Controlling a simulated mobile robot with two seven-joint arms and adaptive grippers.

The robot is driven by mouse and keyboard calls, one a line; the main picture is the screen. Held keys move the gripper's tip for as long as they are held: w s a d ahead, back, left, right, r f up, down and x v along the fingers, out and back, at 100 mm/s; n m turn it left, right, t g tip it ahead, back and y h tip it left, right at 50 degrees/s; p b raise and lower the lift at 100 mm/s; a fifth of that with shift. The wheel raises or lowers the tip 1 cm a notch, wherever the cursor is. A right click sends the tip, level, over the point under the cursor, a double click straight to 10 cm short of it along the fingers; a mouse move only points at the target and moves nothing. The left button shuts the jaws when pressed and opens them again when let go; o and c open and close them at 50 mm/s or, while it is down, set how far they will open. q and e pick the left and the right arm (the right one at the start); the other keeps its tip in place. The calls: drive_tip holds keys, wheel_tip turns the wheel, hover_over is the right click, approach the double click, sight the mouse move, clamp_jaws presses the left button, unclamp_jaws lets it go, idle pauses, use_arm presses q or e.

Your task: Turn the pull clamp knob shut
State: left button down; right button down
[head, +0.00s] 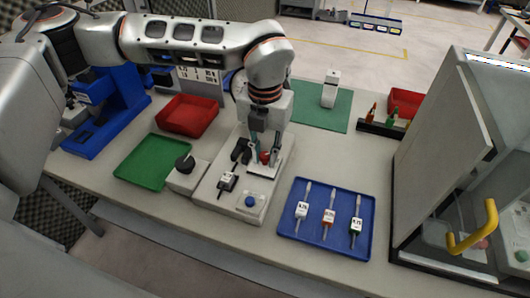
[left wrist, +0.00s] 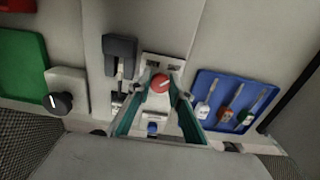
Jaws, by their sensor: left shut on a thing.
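The pull clamp knob is a red round knob (head: 264,157) on the pale grey fixture (head: 213,192) in the middle of the bench. In the left wrist view the red knob (left wrist: 160,82) has a light pointer mark that slants up to the right. My left gripper (head: 264,161) points down over the fixture, with its teal fingers on either side of the knob. It is shut on the knob, and the fingers partly hide it in the head view. My right gripper is not in view.
Beside the knob stand a black clamp block (left wrist: 120,50) and a blue button (head: 250,201). A black dial (head: 185,163) is to the left. A blue tray (head: 290,231) with labelled tools lies right, a green tray (head: 140,172) left. A grey cabinet (head: 440,140) bounds the right.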

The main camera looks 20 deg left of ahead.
sight(265, 155)
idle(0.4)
use_arm(q)
drive_tip(key=c, duration=1.8)
unclamp_jaws()
wheel_tip(265, 155, up, 12)
drive_tip(key=shift+r, duration=0.1)
